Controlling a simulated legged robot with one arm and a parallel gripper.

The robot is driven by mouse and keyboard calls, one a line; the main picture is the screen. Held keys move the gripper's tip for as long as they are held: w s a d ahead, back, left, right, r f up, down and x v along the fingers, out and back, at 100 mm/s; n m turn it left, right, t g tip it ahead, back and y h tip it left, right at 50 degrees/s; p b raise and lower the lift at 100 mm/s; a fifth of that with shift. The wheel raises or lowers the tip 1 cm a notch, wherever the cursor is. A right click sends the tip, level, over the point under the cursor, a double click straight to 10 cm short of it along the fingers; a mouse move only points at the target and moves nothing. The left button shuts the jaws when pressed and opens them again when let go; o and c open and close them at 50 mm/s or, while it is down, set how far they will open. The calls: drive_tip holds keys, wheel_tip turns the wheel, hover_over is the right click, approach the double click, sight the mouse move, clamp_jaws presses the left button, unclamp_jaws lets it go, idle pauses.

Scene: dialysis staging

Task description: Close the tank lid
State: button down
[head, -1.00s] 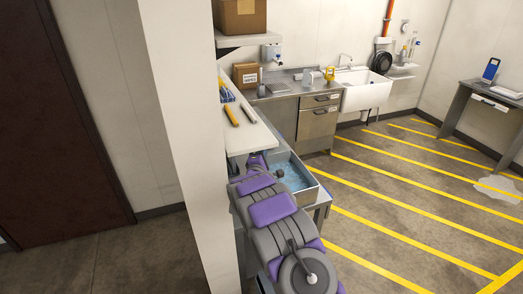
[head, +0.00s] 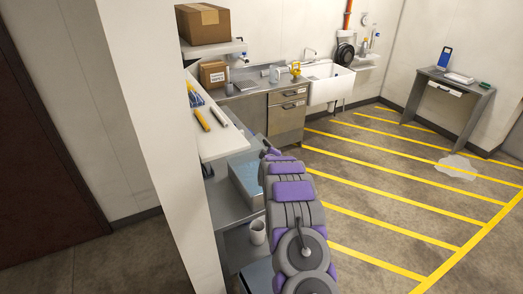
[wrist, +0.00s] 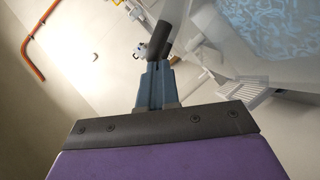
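The tank (head: 247,188) is a metal-sided box of blue water on the lower counter, partly hidden behind my arm in the head view. Its water (wrist: 270,25) shows at the upper right of the wrist view, and no lid covers that part. I cannot make out the lid for certain. My gripper (wrist: 156,50) is in the wrist view, to the left of the water, its blue-grey fingers close together. A dark, tilted, rod-like piece is at their tips; I cannot tell whether it is held or part of the gripper. In the head view my arm hides the gripper.
A white shelf (head: 225,143) with yellow and grey pens runs above the tank's left side. A white cup (head: 258,232) stands on a lower shelf. A wall end (head: 150,130) is close on the left. The yellow-striped floor (head: 390,180) on the right is mostly clear.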

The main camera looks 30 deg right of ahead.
drive_tip(key=d+f, duration=0.4)
drive_tip(key=f, duration=0.1)
drive_tip(key=shift+w+d+f, duration=0.1)
drive_tip(key=shift+d+f, duration=0.1)
drive_tip(key=shift+d, duration=0.2)
drive_tip(key=shift+f, duration=0.7)
drive_tip(key=shift+d, duration=0.15)
